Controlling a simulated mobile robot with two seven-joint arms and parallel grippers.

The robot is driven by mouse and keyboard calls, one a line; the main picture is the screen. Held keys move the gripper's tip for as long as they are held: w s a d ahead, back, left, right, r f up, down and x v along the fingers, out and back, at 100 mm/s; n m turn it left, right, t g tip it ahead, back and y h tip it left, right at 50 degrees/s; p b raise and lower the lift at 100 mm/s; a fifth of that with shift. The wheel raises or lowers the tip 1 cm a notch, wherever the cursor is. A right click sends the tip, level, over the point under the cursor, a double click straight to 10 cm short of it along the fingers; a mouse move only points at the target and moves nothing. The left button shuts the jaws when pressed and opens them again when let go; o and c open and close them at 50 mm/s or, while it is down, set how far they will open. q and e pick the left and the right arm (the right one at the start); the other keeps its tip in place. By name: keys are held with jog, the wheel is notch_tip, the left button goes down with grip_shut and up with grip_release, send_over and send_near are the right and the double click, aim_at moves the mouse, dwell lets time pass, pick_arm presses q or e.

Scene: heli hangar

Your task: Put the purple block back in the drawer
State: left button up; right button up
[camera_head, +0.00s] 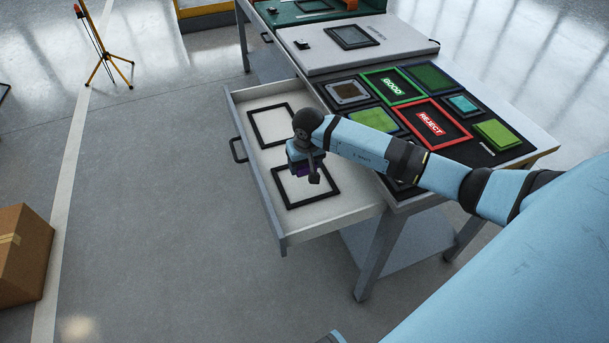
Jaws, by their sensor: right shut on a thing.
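The drawer (330,209) is pulled out of the workbench, to the left of the tabletop. Two black square frames lie on its white floor: a farther frame (252,127) and a nearer frame (334,192). My right gripper (304,172) reaches over the drawer from the right, above the nearer frame. It is shut on the purple block (299,171), of which only a small part shows beneath the gripper. I cannot tell whether the block touches the drawer floor. My left gripper is not in view.
The bench top holds a green GOOD frame (376,74), a red REJECT frame (459,136), several green and teal blocks, and a grey piece (347,93). A cardboard box (22,255) stands on the floor at left. A yellow tripod (105,55) stands farther back. Floor left of the drawer is clear.

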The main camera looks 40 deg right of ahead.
aim_at(304, 182)
notch_tip(304, 182, down, 5)
jog(key=shift+r, duration=0.1)
jog(key=o, duration=0.9)
jog(key=shift+r, duration=0.25)
jog(key=r, duration=0.3)
jog(key=s+r, duration=0.1)
jog(key=r, duration=0.7)
jog(key=shift+s+a+r, duration=0.2)
jog(key=shift+s+a, duration=0.05)
jog(key=shift+s, duration=0.15)
